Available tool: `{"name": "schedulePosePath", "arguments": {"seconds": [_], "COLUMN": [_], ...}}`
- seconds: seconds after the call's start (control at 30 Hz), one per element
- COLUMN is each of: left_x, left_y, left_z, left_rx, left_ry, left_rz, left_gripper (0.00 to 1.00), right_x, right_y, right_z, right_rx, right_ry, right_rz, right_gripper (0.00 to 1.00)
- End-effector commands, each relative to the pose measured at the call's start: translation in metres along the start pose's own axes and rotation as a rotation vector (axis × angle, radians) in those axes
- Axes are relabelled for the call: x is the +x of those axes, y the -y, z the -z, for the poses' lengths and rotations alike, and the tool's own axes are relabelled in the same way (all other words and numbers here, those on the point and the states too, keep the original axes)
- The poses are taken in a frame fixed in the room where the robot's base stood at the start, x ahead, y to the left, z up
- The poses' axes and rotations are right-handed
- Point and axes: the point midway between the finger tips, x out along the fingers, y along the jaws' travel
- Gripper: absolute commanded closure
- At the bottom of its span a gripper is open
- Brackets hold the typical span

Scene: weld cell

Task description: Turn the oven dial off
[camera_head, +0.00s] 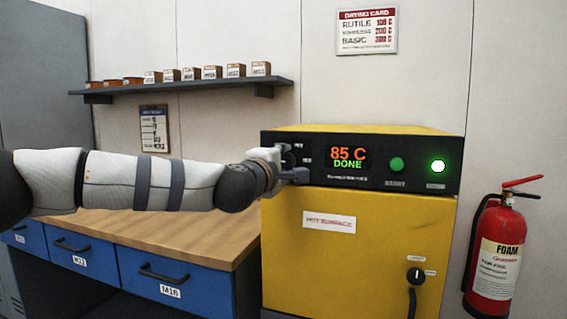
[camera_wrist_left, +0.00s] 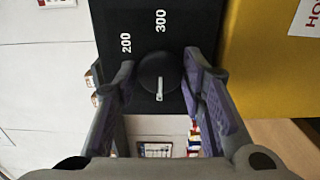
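The yellow oven (camera_head: 360,250) has a black control panel with a display reading 85 C DONE. The round black dial (camera_wrist_left: 152,68) shows between my fingers in the left wrist view. Its white mark points down in that picture, away from the 200 and 300 labels. In the head view my left gripper (camera_head: 290,165) covers the dial at the panel's left end. My left gripper (camera_wrist_left: 160,62) is open, with one finger on each side of the dial. I cannot tell whether the fingers touch it. My right gripper is not in view.
A green button (camera_head: 397,164) and a lit green lamp (camera_head: 438,166) sit on the panel's right. A lower switch (camera_head: 415,275) is on the oven front. A wooden bench (camera_head: 190,235) stands left, under a shelf (camera_head: 190,86). A red fire extinguisher (camera_head: 497,255) is at right.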

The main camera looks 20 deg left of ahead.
Motion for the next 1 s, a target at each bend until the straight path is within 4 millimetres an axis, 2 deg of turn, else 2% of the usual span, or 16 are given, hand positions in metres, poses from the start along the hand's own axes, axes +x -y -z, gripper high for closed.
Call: {"name": "schedulePosePath", "arguments": {"seconds": [0.37, 0.47, 0.7, 0.8, 1.0], "left_x": [-0.004, -0.02, -0.086, -0.105, -0.12], "left_y": [0.0, -0.001, -0.001, -0.001, 0.0], "left_z": [0.0, 0.001, 0.0, 0.0, 0.0], "left_rx": [0.001, 0.001, 0.0, 0.0, 0.001], "left_ry": [0.0, 0.001, 0.001, 0.001, 0.0], "left_rz": [0.0, -0.001, -0.002, -0.001, 0.0], "left_gripper": [0.49, 0.49, 0.49, 0.49, 0.49], "right_x": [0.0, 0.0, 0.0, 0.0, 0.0], "right_y": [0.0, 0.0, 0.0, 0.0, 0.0], "right_z": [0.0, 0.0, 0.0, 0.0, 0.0], "right_rx": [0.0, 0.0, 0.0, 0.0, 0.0], "right_ry": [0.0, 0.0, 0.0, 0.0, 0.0], "right_rz": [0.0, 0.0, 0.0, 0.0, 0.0], "right_gripper": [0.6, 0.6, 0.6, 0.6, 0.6]}}
